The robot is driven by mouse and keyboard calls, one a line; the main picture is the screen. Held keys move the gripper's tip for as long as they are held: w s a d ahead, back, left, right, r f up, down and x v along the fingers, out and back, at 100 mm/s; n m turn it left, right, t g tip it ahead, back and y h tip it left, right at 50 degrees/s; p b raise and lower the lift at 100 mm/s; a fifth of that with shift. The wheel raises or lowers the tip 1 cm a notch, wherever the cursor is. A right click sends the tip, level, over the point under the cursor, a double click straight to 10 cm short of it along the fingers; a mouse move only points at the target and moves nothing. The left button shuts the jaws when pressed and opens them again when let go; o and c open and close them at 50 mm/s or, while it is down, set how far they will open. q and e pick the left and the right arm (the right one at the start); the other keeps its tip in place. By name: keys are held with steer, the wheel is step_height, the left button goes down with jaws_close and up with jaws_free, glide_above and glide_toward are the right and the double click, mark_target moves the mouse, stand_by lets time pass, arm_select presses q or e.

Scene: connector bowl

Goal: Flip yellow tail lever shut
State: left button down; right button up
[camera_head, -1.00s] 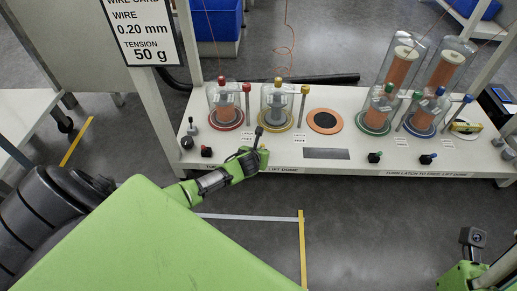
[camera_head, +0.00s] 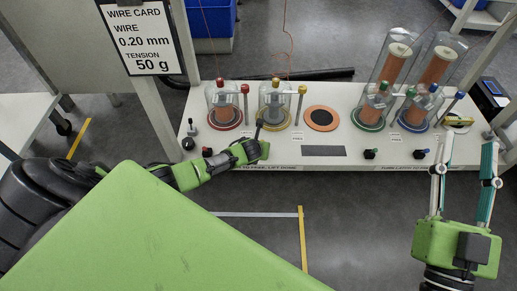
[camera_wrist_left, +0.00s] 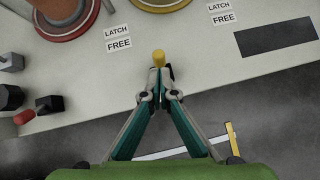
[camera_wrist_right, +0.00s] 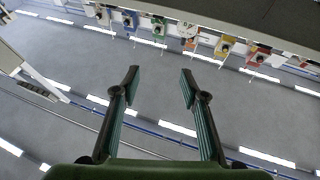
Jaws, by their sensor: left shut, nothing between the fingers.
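The yellow tail lever shows in the left wrist view as a short yellow knob (camera_wrist_left: 158,57) just beyond my left fingertips, close to or touching them. A small dark piece sits beside it; I cannot tell the lever's angle. My left gripper (camera_wrist_left: 160,76) is shut and empty at the bench's front edge. In the head view my left gripper (camera_head: 261,137) hides the lever, in front of the yellow-ringed station (camera_head: 276,104) with its clear dome. My right gripper (camera_head: 465,152) is open and empty in front of the bench's right end; it also shows open in the right wrist view (camera_wrist_right: 160,72).
Red (camera_head: 207,152), green (camera_head: 370,154) and blue (camera_head: 421,154) levers line the bench's (camera_head: 325,151) front. A wire card sign (camera_head: 139,38) stands at left.

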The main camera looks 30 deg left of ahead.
stand_by(0.3)
arm_select(q)
steer(key=shift+r+p, duration=0.8)
steer(key=shift+p, duration=0.1)
arm_select(e)
step_height(320, 180, down, 9)
steer(key=w+g+h, duration=0.1)
steer(key=g+h, duration=0.1)
steer(key=g, duration=0.2)
steer(key=shift+w+d+g, duration=0.3)
steer(key=shift+d, duration=0.15)
